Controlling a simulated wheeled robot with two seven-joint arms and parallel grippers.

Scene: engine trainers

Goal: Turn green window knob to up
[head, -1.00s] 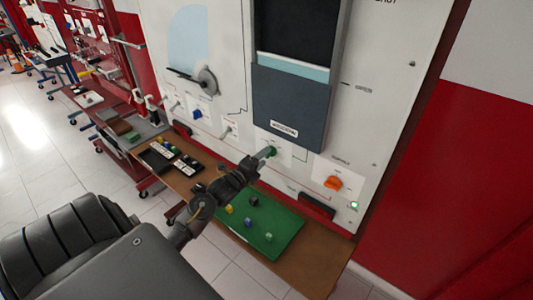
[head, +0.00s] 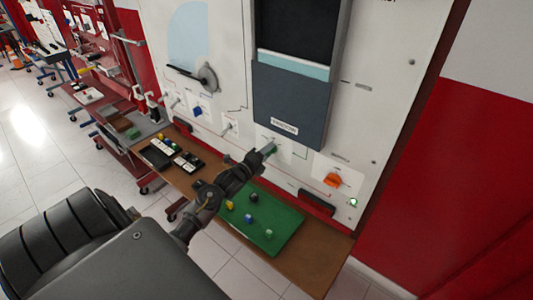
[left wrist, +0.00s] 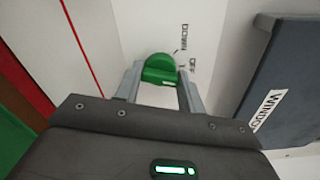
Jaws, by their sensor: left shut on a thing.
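The green window knob (left wrist: 160,67) is on the white panel, in the middle of the left wrist view. Labels that read DOWN and OFF are printed beside it. My left gripper (left wrist: 159,78) has one finger on each side of the knob and is shut on it. In the head view the left gripper (head: 268,150) reaches the panel just below the dark window unit (head: 290,105), and the knob is mostly hidden there. The knob's exact pointing direction is hard to tell. My right gripper is not in view.
An orange knob (head: 332,180) and a lit green lamp (head: 352,202) are to the right on the panel. A blue knob (head: 197,112) is to the left. Below, a green mat (head: 278,235) with small blocks lies on the brown bench (head: 305,265).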

